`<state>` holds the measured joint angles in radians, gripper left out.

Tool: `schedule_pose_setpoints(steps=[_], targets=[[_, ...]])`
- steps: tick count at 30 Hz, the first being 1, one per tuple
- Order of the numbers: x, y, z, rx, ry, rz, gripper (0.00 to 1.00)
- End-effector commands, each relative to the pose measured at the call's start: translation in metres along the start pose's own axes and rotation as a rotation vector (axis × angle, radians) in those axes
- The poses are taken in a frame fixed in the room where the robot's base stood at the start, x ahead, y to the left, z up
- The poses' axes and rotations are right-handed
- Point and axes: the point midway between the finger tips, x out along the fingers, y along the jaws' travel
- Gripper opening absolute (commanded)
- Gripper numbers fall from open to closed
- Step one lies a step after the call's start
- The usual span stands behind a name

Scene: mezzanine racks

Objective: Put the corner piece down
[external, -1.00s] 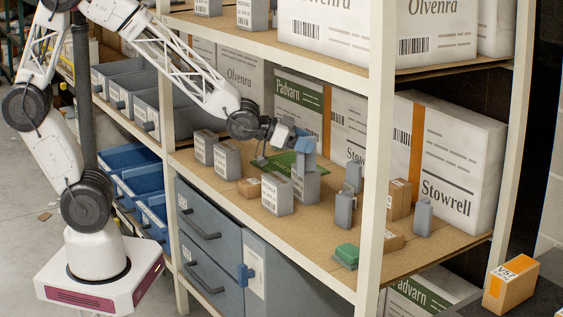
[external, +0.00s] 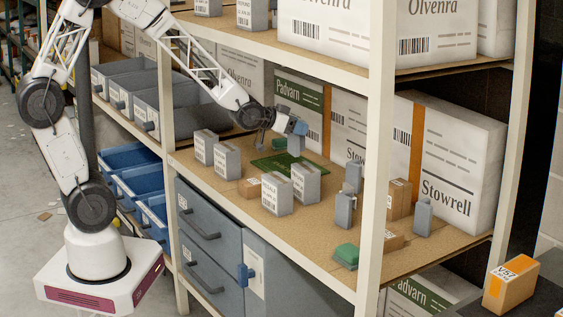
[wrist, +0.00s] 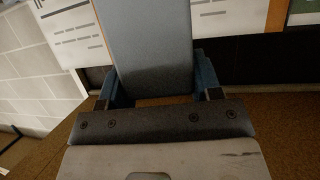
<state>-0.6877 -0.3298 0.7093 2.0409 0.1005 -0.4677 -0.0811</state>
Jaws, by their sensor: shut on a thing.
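My gripper (external: 298,133) is shut on a grey piece, which I take to be the corner piece (wrist: 145,48). In the wrist view it is a smooth, flat grey slab between the blue fingers, reaching past the top edge. In the external view the gripper is over the far part of the middle shelf, above and behind a green mat (external: 272,165). The piece is small and partly hidden there. I cannot tell whether it touches the shelf.
Labelled grey boxes (external: 276,196) stand left and in front of the mat. Grey upright pieces (external: 345,208), small cardboard boxes (external: 398,197) and a green block (external: 346,253) lie to the right. Large white cartons (external: 455,175) line the back. A rack post (external: 375,150) stands in front.

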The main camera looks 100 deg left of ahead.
Motion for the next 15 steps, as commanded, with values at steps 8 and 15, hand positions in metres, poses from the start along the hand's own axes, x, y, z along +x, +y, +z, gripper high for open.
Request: schedule_pose_setpoints(steps=[8,15], targets=[[0.042,-0.069,0.018,-0.067,0.001,-0.156,0.33],[0.068,-0.118,0.036,-0.112,-0.001,-0.269,0.33]])
